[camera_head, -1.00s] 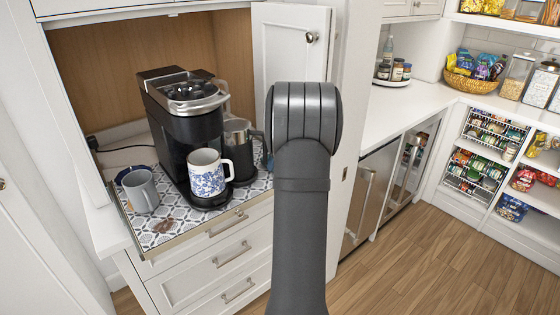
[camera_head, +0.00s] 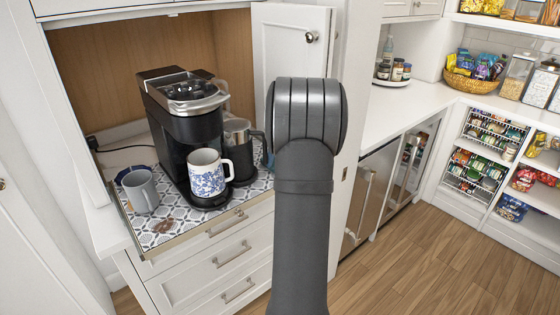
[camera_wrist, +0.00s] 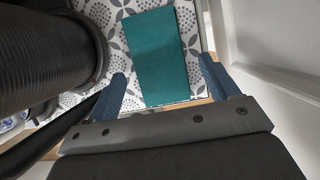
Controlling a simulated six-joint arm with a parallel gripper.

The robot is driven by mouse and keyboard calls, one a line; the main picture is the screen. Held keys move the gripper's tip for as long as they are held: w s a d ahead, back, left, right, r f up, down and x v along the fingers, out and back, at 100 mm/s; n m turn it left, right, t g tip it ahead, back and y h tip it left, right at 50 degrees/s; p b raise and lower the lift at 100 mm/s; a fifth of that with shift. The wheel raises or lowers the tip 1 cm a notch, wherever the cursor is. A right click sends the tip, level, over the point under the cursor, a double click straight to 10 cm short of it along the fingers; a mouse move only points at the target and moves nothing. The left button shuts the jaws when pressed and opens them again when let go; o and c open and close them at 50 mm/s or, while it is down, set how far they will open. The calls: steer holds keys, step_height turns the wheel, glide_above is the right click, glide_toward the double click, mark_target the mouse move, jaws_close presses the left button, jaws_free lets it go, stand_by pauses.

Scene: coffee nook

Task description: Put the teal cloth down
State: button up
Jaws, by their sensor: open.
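The teal cloth (camera_wrist: 155,50) is a flat rectangle lying on the patterned tray liner (camera_wrist: 108,16) in the wrist view. My gripper (camera_wrist: 163,68) is open, with one blue finger on each side of the cloth's near part. The cloth shows no grip on it, with gaps to the fingers; their exact height above the liner is unclear. In the head view my arm hides the gripper and nearly all of that spot.
A black coffee machine (camera_head: 183,135) stands on the tray with a blue-and-white mug (camera_head: 207,178). A grey mug (camera_head: 141,191) is at left. A dark carafe (camera_head: 240,155) stands close beside my arm. An open white cabinet door (camera_head: 290,50) is behind my arm.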

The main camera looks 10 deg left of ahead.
steer(key=v, duration=0.9)
steer(key=x, duration=1.2)
step_height(320, 180, up, 2)
steer(key=shift+r, duration=1.1)
